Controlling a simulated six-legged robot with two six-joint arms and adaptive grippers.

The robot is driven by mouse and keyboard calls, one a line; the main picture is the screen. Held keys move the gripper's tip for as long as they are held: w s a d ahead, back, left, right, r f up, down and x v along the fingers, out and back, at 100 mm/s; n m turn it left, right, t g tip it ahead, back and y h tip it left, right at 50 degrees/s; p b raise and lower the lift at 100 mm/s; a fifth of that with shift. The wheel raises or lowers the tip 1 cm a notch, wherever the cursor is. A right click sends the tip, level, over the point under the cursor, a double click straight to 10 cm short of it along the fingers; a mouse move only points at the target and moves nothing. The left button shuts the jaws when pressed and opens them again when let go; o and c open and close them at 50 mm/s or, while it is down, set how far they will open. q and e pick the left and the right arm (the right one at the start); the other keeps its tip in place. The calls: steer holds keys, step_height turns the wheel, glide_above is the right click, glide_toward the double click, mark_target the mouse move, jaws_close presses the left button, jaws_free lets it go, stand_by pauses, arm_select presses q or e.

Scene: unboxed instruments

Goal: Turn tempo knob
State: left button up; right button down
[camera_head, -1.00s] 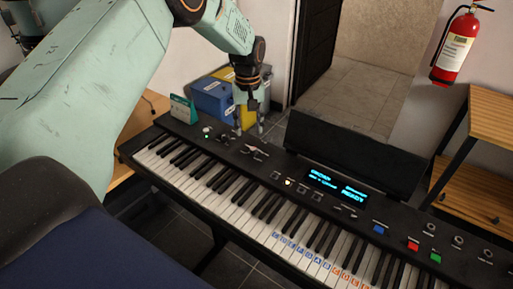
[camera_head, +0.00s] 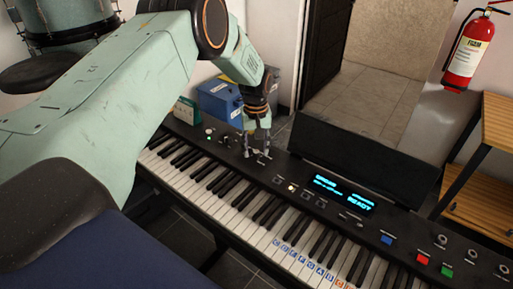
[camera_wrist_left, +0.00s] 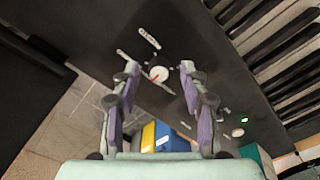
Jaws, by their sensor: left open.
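A black keyboard (camera_head: 330,220) stands across the head view. My left gripper (camera_head: 256,153) is over the upper left part of the panel. In the left wrist view the gripper (camera_wrist_left: 159,72) is open, with one finger on either side of the white knob. I cannot tell whether the fingers touch the panel. My right gripper is not in view.
The lit display (camera_head: 342,192) and several coloured buttons, including a red one (camera_head: 421,260), are farther right on the panel. A fire extinguisher (camera_head: 466,50) hangs at right.

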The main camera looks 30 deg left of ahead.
arm_select(q)
steer(key=shift+a+f, duration=0.1)
steer(key=shift+f, duration=0.1)
steer(key=shift+r, duration=0.1)
steer(key=shift+d+r, duration=0.15)
steer(key=shift+d, duration=0.15)
steer(key=shift+c, duration=1.2)
steer(key=shift+a+f, duration=0.2)
steer(key=shift+a, duration=0.05)
steer(key=c, duration=0.4)
steer(key=shift+d, duration=0.1)
jaws_close()
